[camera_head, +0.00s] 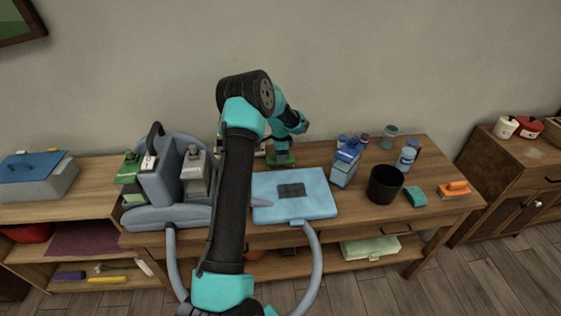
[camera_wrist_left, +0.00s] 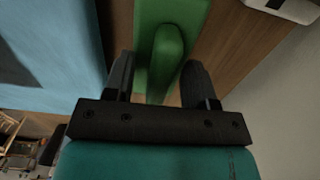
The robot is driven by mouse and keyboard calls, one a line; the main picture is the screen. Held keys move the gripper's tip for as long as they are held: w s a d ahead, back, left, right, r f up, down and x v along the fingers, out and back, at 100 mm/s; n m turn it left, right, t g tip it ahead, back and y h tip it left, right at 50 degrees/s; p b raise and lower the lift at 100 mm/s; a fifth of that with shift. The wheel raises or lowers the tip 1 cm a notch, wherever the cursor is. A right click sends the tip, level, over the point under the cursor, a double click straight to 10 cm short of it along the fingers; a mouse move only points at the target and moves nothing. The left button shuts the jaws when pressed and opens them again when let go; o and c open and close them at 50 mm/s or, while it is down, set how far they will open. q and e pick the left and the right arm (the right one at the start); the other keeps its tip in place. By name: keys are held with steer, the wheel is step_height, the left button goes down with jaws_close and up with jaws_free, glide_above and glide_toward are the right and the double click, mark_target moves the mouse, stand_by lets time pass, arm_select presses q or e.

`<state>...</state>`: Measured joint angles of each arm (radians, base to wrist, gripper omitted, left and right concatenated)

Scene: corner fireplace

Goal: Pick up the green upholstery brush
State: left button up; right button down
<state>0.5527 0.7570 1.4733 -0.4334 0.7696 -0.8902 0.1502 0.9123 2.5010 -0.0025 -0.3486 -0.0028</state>
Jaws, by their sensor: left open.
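The green upholstery brush (camera_head: 284,161) lies on the wooden table, behind the light blue case and partly hidden under my left gripper. In the left wrist view the brush (camera_wrist_left: 166,52) shows as a flat green body with a raised, rounded handle. My left gripper (camera_head: 281,150) points down over it in the head view. In the left wrist view my left gripper (camera_wrist_left: 157,82) is open, with one dark finger on each side of the green handle. I cannot tell whether the fingers touch it. My right gripper is in neither view.
The light blue case (camera_head: 312,206) lies in front of the brush. A grey-blue cleaning machine (camera_head: 160,190) with a hose stands at left. A blue-white box (camera_head: 345,164), black cup (camera_head: 385,184), teal sponge (camera_head: 416,196) and orange brush (camera_head: 454,189) stand at right. The wall is close behind.

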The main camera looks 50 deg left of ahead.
arm_select(q)
jaws_close()
stand_by(0.3)
steer(key=shift+r, duration=0.1)
step_height(320, 180, up, 10)
steer(key=shift+f, duration=0.1)
stand_by(0.6)
